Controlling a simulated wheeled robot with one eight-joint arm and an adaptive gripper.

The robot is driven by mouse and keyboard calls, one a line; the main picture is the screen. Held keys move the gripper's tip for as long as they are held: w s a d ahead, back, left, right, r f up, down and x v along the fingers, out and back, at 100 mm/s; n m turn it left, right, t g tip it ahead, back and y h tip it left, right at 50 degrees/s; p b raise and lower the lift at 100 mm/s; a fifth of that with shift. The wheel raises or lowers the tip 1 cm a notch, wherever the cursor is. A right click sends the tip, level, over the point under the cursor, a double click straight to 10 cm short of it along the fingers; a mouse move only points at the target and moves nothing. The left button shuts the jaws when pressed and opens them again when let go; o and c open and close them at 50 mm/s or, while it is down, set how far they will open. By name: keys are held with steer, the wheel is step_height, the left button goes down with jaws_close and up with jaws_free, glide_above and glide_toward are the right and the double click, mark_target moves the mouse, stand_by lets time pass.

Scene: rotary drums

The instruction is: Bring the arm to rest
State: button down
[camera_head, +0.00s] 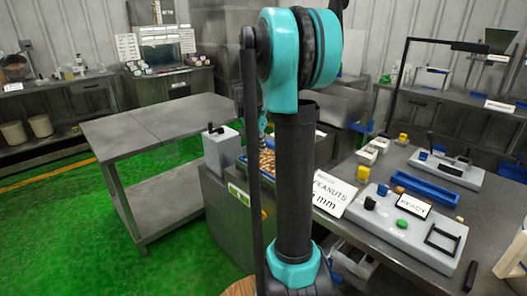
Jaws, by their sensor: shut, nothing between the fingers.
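My arm stands upright in the middle of the view, with a large teal joint at the top, a dark link below it and a teal collar at the bottom. A thin dark rod runs down its left side. A small teal and dark part shows just left of the link, above the bin of peanuts; I cannot tell what it is. I cannot make out my gripper or its fingers; my arm blocks part of the scene behind it.
A grey table (145,124) stands at the left on green floor (60,215). The right bench (490,215) holds a control box (388,225), a READY sign (415,205), a PEANUTS sign (333,191) and a blue tray (425,186). A tall lamp-like frame (396,90) rises behind. Open floor lies at lower left.

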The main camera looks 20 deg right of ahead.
stand_by(0.4)
steer(key=s+a+f+n+y, duration=0.1)
steer(key=s+a+f+n, duration=0.3)
steer(key=s, duration=0.5)
steer(key=s+a+f+n+t+y, duration=0.1)
steer(key=s+a+f+n, duration=0.3)
steer(key=s, duration=0.5)
steer(key=s+a+f+n+t+y, duration=0.1)
steer(key=s+a+f+n, duration=0.3)
steer(key=s, duration=0.5)
steer(key=shift+s+a+f, duration=0.3)
steer(key=shift+a+f, duration=0.35)
steer(key=shift+a, duration=0.4)
